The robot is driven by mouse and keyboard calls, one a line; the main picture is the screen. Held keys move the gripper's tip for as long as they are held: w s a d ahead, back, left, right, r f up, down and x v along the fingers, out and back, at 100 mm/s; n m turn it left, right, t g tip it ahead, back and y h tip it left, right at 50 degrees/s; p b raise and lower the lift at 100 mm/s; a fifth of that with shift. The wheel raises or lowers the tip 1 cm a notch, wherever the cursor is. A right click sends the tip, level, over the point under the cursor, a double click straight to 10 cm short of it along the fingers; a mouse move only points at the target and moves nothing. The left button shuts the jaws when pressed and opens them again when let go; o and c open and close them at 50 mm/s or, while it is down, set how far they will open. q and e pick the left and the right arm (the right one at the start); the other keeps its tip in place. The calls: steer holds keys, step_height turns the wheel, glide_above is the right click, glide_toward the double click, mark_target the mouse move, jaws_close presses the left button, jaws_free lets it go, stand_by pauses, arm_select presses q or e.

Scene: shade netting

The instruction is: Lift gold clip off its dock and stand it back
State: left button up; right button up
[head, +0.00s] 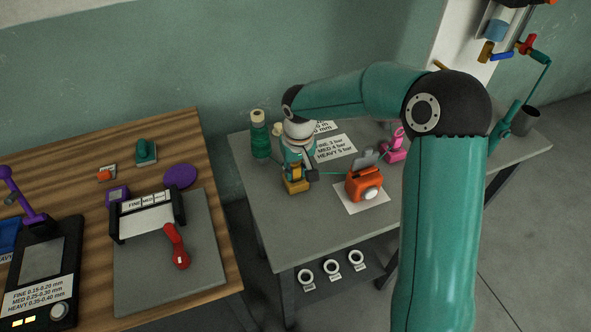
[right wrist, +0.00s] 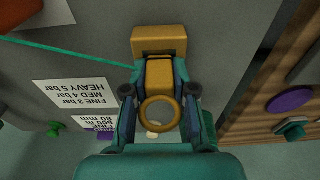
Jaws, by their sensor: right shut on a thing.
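The gold clip (right wrist: 159,72) is a small yellow-gold block with a ring at its near end. It sits between the fingers of my right gripper (right wrist: 160,92), which is shut on it. Just beyond it is the gold dock (right wrist: 159,38), a wider block on the grey bench; I cannot tell whether clip and dock touch. In the head view my right gripper (head: 293,165) points down over the dock (head: 297,187) and mostly hides the clip. My left gripper is not in view.
A teal line runs from the clip's side toward an orange device (head: 363,186) on a white sheet. A green spool (head: 260,139) stands close left of my gripper. A pink tool (head: 395,146) is further right. The bench front is clear.

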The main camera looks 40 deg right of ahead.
step_height(320, 180, up, 25)
steer(key=p, duration=0.6)
stand_by(0.5)
steer(key=shift+f, duration=0.15)
stand_by(0.5)
step_height(320, 180, down, 20)
steer(key=b, duration=0.7)
steer(key=shift+r+b, duration=0.2)
steer(key=shift+b, duration=0.1)
steer(key=shift+f, duration=2.5)
